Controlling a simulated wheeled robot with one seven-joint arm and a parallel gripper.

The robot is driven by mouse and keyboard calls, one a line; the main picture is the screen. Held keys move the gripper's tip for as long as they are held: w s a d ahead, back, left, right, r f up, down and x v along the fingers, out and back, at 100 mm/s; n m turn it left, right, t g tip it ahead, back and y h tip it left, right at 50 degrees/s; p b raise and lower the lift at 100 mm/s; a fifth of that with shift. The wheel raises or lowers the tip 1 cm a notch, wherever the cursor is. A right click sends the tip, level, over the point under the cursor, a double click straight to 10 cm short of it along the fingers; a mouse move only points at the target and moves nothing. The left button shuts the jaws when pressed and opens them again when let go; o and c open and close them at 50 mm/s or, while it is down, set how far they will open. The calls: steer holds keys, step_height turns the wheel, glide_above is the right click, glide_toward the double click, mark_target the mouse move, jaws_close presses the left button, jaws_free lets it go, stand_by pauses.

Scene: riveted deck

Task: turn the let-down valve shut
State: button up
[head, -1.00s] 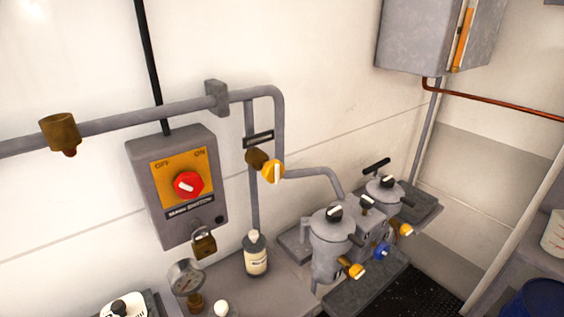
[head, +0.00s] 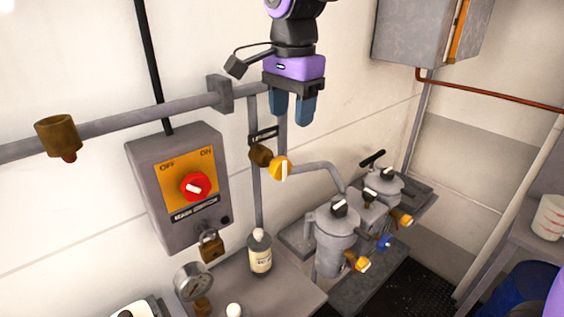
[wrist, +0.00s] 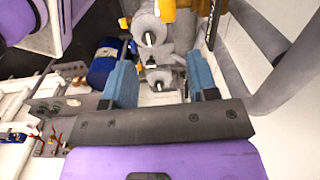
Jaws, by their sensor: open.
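A yellow valve knob with a pale bar (head: 281,169) sits on a brass body (head: 260,155) at the vertical pipe, below a small dark label plate (head: 263,135) that I cannot read. Other yellow knobs are on the filter pots, at the front pot (head: 360,262) and the rear pot (head: 405,220). No readable label tells which is the let-down valve. My gripper (head: 291,110) is open and empty, fingers down, above the pipe knob and apart from it. In the wrist view its two blue fingers (wrist: 161,88) have a pot top (wrist: 159,79) visible between them, farther off.
The grey main switch box (head: 180,190) with a red knob and a padlock (head: 211,246) is to the left. A bottle (head: 260,254) and a gauge (head: 193,281) stand below. A horizontal pipe (head: 130,117) runs along the wall behind my gripper. A wall cabinet (head: 420,35) hangs at upper right.

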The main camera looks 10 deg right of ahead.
mark_target(282, 158)
steer(key=shift+w+a+f+m, duration=0.15)
steer(key=shift+a+f, duration=0.05)
steer(key=shift+a, duration=0.25)
steer(key=shift+w+a+f+m, duration=0.1)
steer(key=shift+a+f+m, duration=0.1)
steer(key=shift+a, duration=0.2)
steer(key=shift+f, duration=0.3)
step_height(282, 158, down, 10)
steer(key=shift+d, duration=0.1)
steer(key=shift+c, duration=0.4)
steer(key=c, duration=0.8)
steer(key=shift+c, duration=0.2)
